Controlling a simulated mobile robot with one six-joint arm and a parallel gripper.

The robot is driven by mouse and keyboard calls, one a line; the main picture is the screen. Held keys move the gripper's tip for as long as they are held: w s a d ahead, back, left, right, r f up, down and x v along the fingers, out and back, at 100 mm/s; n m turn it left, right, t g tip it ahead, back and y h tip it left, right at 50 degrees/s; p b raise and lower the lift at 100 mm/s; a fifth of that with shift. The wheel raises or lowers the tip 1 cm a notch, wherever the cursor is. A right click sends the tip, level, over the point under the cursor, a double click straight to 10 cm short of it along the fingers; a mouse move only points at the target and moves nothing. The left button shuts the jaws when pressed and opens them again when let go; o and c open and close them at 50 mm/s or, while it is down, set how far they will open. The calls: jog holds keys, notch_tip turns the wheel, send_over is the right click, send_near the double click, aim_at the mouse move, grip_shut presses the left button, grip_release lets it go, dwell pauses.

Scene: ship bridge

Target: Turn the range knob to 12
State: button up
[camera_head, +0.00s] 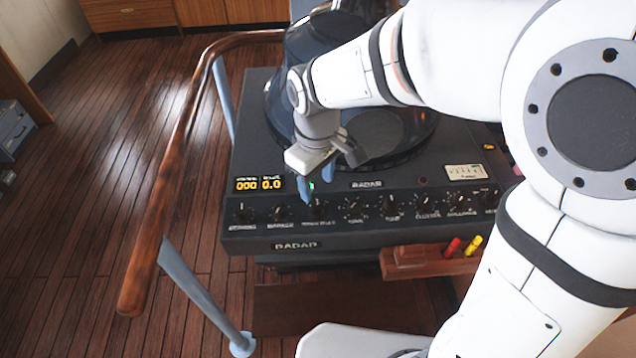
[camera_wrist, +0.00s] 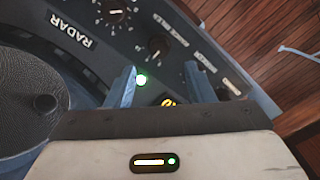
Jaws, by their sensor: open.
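The radar console's front panel carries a row of dark knobs. The range knob (camera_head: 318,210) is the third from the left, below the small green light; its label is too small to read surely. In the wrist view the knob (camera_wrist: 158,45) is round and black, with a label beginning "RANGE" beside it. Its setting cannot be read. My gripper (camera_head: 317,190) is open, its two blue fingers pointing down just above and behind the knob. In the wrist view the gripper's fingers (camera_wrist: 159,70) are apart with nothing between them, and the knob lies just beyond the tips.
Other knobs (camera_head: 279,212) (camera_head: 354,206) stand close on both sides. An amber display (camera_head: 258,184) reads 000 and 0.0. The round radar hood (camera_head: 290,110) rises behind the panel. A wooden handrail (camera_head: 165,190) runs at left. A ledge (camera_head: 400,262) holds red and yellow markers.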

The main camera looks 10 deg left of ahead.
aim_at(318, 205)
notch_tip(318, 205, down, 7)
jog(key=shift+f+p, duration=0.1)
jog(key=shift+p, duration=0.3)
